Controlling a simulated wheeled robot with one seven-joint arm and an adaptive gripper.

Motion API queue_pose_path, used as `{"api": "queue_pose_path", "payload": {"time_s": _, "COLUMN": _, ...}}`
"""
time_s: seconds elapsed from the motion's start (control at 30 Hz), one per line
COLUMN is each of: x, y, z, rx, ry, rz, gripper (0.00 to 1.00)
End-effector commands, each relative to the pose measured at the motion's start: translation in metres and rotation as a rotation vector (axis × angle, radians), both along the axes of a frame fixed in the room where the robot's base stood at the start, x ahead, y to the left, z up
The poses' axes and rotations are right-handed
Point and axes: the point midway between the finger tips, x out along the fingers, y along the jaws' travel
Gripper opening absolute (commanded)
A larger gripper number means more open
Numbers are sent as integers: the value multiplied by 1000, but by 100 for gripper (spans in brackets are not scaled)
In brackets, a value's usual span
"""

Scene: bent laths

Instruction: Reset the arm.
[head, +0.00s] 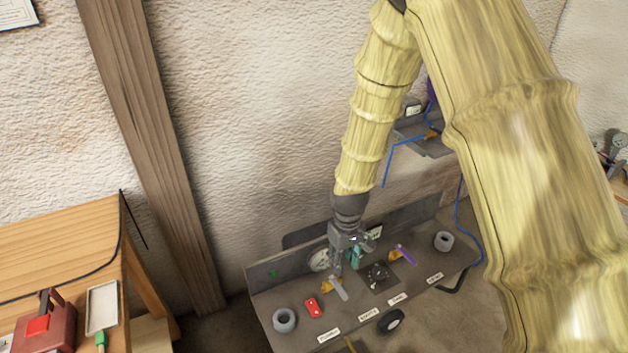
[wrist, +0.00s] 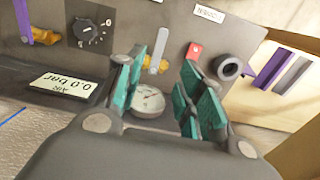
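My gripper (head: 352,262) hangs from my arm over a grey control panel (head: 262,283) in the head view. In the wrist view its two teal-padded fingers (wrist: 166,82) stand wide apart with nothing held between them. A round white gauge (wrist: 148,101) shows between and beyond the fingers. A lever with a silver handle and orange base (wrist: 158,57) is farther out between the fingertips. I cannot tell how far the fingertips are from the panel.
A wooden table (head: 60,250) with a red box (head: 45,325) stands left. A wooden post (head: 150,150) rises behind.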

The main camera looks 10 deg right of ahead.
Motion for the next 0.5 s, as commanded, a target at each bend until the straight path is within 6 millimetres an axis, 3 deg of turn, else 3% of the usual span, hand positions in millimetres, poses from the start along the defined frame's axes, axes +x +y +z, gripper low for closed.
{"api": "queue_pose_path", "payload": {"time_s": 0.13, "x": -8, "y": -2, "z": -11, "rx": 2, "ry": 5, "rz": -8, "gripper": 38}}
{"api": "queue_pose_path", "payload": {"time_s": 0.23, "x": -26, "y": -5, "z": -36, "rx": 6, "ry": 9, "rz": -28, "gripper": 38}}
{"api": "queue_pose_path", "payload": {"time_s": 0.5, "x": -117, "y": -22, "z": -127, "rx": 20, "ry": 13, "rz": -128, "gripper": 38}}
